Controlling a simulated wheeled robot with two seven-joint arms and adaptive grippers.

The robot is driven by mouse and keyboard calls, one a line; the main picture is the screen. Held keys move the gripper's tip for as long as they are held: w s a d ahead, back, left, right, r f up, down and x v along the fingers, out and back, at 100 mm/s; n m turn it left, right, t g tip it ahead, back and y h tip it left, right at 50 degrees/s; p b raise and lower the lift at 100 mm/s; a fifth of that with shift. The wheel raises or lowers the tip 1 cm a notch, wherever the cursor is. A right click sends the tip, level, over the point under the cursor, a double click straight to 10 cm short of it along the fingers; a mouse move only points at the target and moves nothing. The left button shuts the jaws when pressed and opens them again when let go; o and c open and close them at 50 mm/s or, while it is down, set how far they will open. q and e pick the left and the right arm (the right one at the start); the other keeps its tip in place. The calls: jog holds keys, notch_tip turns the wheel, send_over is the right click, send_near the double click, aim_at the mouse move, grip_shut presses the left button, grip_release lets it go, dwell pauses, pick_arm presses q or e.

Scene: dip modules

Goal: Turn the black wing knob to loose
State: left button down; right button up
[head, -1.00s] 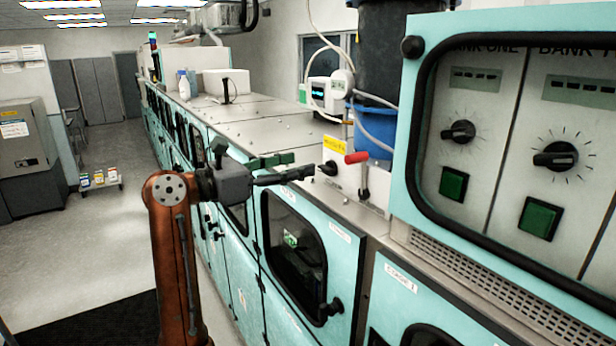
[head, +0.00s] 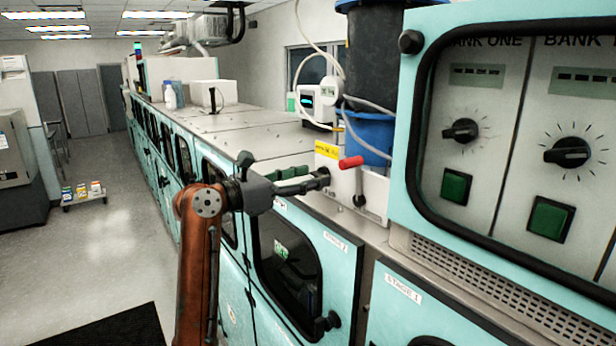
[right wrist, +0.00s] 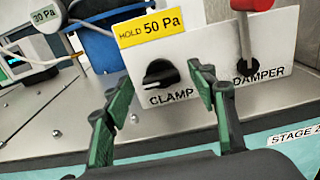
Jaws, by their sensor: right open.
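The black wing knob (right wrist: 161,75) sits on a white panel above the word CLAMP in the right wrist view. Its wing lies roughly level, with a pale mark toward its left end. My right gripper (right wrist: 164,92) is open, its green fingers on either side of the knob in that view. Nothing is held, and I cannot tell whether a finger touches the knob. In the head view my right gripper (head: 312,180) reaches from the left to the panel and covers most of the knob. My left gripper is not in view.
A red-handled lever (head: 352,163) marked DAMPER stands close right of the knob. A yellow "HOLD 50 Pa" label (right wrist: 152,27) is above it. A blue bucket (head: 368,135) and hoses are behind. The teal cabinet with dials (head: 413,130) juts out at right.

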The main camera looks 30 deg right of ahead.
jog(key=shift+d, duration=0.1)
jog(key=shift+c, duration=0.6)
jog(key=c, duration=1)
jog(key=shift+c, duration=0.2)
